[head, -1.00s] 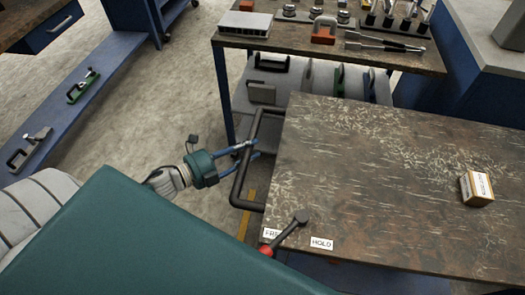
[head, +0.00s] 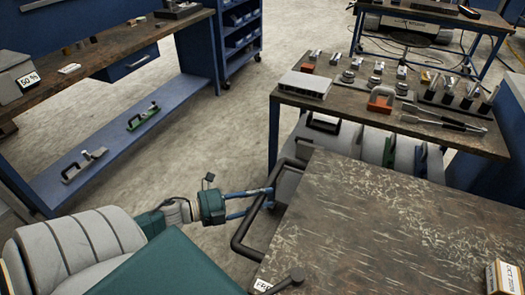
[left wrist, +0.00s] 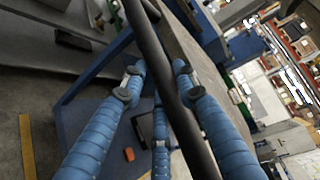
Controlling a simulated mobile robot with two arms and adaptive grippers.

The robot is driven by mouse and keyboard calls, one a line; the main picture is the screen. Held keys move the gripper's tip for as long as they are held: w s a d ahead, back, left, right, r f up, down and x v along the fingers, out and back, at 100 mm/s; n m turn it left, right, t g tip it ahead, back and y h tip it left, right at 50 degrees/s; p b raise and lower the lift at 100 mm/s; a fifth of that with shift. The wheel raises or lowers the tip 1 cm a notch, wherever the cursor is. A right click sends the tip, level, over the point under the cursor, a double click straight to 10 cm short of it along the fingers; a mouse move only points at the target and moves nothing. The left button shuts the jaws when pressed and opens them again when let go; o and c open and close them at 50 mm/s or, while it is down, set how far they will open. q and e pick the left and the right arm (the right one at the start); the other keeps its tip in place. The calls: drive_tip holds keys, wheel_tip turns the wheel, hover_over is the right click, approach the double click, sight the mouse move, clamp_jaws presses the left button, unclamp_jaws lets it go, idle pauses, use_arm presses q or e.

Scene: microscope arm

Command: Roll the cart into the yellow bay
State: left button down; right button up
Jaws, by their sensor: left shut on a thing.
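The cart has a worn brown top (head: 370,230) and fills the lower right of the head view. A dark bar handle (head: 242,232) stands out from its left side. My left gripper (head: 268,198) is shut on this handle. In the left wrist view the dark handle bar (left wrist: 172,85) runs between my blue fingers. The tip of a dark lever (head: 296,275) shows at the cart's near edge, beside a partly cut-off label (head: 263,285). A yellow floor stripe (left wrist: 27,150) shows in the left wrist view; the whole bay is not seen. My right gripper is not in view.
A blue-legged workbench (head: 310,108) with tools stands just beyond the cart. Another bench (head: 110,55) with a low blue shelf (head: 110,165) is at the left. A small box (head: 503,277) rests on the cart. Bare concrete floor (head: 205,130) lies between the benches.

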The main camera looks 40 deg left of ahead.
use_arm(q)
drive_tip(key=c, duration=1.3)
unclamp_jaws()
drive_tip(key=v, duration=1.2)
drive_tip(key=shift+a+f, duration=0.1)
drive_tip(key=shift+f, duration=0.05)
